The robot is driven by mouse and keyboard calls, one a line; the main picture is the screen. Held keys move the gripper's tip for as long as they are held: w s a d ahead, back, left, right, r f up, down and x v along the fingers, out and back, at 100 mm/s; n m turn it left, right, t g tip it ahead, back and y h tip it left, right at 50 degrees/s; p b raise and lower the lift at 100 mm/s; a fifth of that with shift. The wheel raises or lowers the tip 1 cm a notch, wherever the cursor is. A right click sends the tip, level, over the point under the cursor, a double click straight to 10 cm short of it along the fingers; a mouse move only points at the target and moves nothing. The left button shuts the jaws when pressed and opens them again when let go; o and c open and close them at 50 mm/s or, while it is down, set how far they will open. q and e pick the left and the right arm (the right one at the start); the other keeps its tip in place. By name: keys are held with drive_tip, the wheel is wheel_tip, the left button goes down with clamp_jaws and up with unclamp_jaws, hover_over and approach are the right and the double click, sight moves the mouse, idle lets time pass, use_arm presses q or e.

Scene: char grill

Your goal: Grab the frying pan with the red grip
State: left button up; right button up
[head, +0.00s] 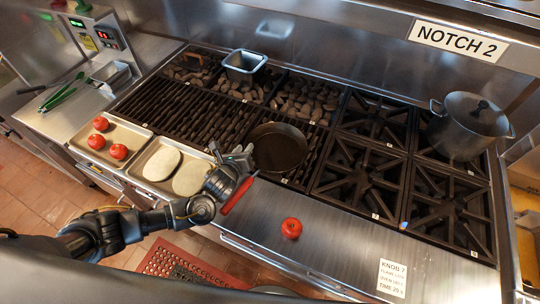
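The frying pan (279,148) is dark and round and sits on the grill grates at the middle of the cooktop. Its red grip (237,195) points toward me and down to the left, over the front steel edge. My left gripper (240,156) is just left of the pan, between the pan and the tray of pale rounds, close beside the red grip. My gripper's wrist hides part of the area by the grip, and I cannot tell whether the fingers touch it. My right gripper is not in view.
Left of the gripper, one tray (136,174) holds pale flat rounds and another holds tomatoes (119,151). A loose tomato (291,228) lies on the front steel ledge (340,245).

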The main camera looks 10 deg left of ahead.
sight(248, 143)
use_arm(q)
drive_tip(key=shift+p+x, duration=0.6)
drive_tip(key=shift+x, duration=1.6)
drive_tip(key=shift+s, duration=0.1)
clamp_jaws()
drive_tip(key=shift+r, duration=0.1)
